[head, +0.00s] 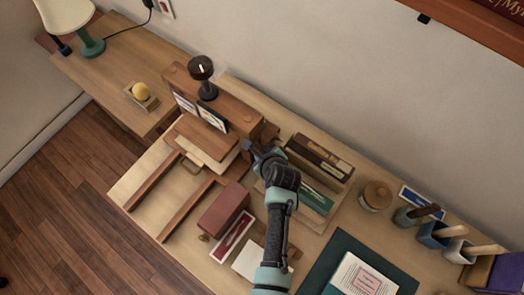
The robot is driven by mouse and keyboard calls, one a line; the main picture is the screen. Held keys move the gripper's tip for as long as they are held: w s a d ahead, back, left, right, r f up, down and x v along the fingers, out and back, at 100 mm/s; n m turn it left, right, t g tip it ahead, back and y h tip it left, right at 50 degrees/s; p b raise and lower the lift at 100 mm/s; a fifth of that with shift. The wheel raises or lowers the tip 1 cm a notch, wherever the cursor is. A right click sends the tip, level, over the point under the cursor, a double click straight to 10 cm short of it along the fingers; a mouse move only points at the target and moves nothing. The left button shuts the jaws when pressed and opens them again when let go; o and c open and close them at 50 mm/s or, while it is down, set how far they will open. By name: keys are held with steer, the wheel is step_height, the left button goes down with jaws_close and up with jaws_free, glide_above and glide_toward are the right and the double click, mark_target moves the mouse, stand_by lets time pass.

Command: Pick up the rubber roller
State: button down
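My arm reaches up from the bottom middle of the head view. My gripper (258,150) is at the right end of a brown wooden box (238,112), just left of a wooden holder of upright cards (320,158). Its fingers are small and dark here, and I cannot tell whether they are open or hold anything. I cannot pick out the rubber roller with certainty. It may be hidden by my gripper or arm. A dark round-headed object on a stem (202,70) stands on the wooden box, apart from my gripper.
A dark red block (223,208) and wooden rails (187,208) lie left of my arm. A round wooden-lidded jar (375,196) and several cups with handles (436,234) stand at right. A book (362,277) lies on a dark green mat (338,246). A lamp (66,14) stands far left.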

steer(key=shift+r, duration=0.15)
stand_by(0.3)
steer(key=s+a+r+p, duration=0.2)
steer(key=s+p, duration=0.1)
steer(key=p, duration=0.1)
steer(key=s+a+r+p, duration=0.2)
steer(key=s+p, duration=0.1)
steer(key=p, duration=0.2)
steer(key=s+a+r+p, duration=0.2)
steer(key=s+r+p, duration=0.1)
steer(key=p, duration=0.2)
steer(key=shift+s, duration=0.35)
steer(key=shift+s+a+r+p, duration=0.2)
steer(key=shift+s+a+p, duration=0.2)
steer(key=shift+s+p, duration=0.15)
steer(key=shift+s+a+r+p, duration=0.2)
steer(key=shift+s+a+p, duration=0.15)
steer(key=shift+s+p, duration=0.2)
